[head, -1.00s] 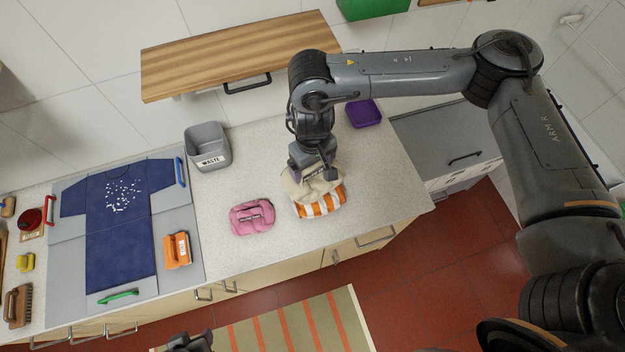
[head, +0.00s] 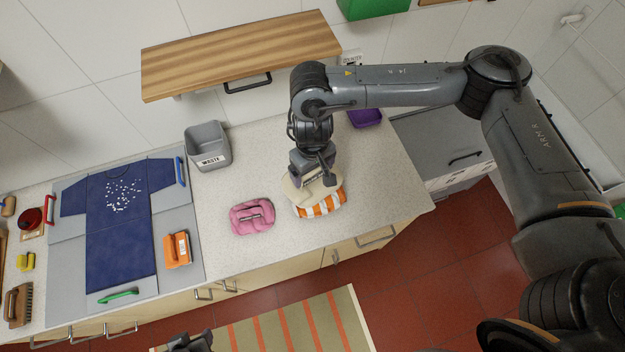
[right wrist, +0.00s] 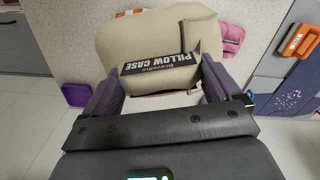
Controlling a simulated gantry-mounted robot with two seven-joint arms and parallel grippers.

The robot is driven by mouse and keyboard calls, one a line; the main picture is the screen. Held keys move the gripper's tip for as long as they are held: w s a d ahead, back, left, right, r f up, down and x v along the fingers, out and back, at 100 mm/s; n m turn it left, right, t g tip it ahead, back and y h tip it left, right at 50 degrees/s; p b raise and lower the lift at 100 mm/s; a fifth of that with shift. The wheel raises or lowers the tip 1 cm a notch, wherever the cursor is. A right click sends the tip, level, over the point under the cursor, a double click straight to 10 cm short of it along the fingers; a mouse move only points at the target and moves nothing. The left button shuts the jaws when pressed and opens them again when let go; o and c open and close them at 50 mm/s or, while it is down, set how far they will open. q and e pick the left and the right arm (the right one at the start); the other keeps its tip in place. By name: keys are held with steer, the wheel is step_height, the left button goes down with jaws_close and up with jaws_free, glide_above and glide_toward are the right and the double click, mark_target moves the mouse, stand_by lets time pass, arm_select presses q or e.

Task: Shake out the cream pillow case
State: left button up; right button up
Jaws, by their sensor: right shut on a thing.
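The cream pillow case (head: 294,192) is a folded bundle at the right part of the counter, against an orange-and-white striped cloth (head: 322,206). My right gripper (head: 315,182) points down over it and hides much of it. In the right wrist view, the pillow case (right wrist: 140,42) shows a dark label reading "PILLOW CASE". The fingers of my right gripper (right wrist: 160,88) are on either side of its near part, shut on it. A dark part of my left gripper (head: 190,342) shows at the bottom edge; its jaws are unclear.
A folded pink cloth (head: 252,217) lies just left of the pillow case. A grey waste bin (head: 208,147) and a purple container (head: 365,118) stand behind. A wooden shelf (head: 240,52) overhangs the back. A blue shirt (head: 120,240) lies on a grey board at left.

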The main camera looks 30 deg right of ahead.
step_height(320, 180, up, 18)
step_height(320, 180, down, 20)
steer(key=shift+r, duration=0.1)
steer(key=shift+f, duration=0.2)
step_height(320, 180, up, 20)
step_height(320, 180, down, 20)
steer(key=shift+r, duration=0.1)
steer(key=shift+d, duration=0.1)
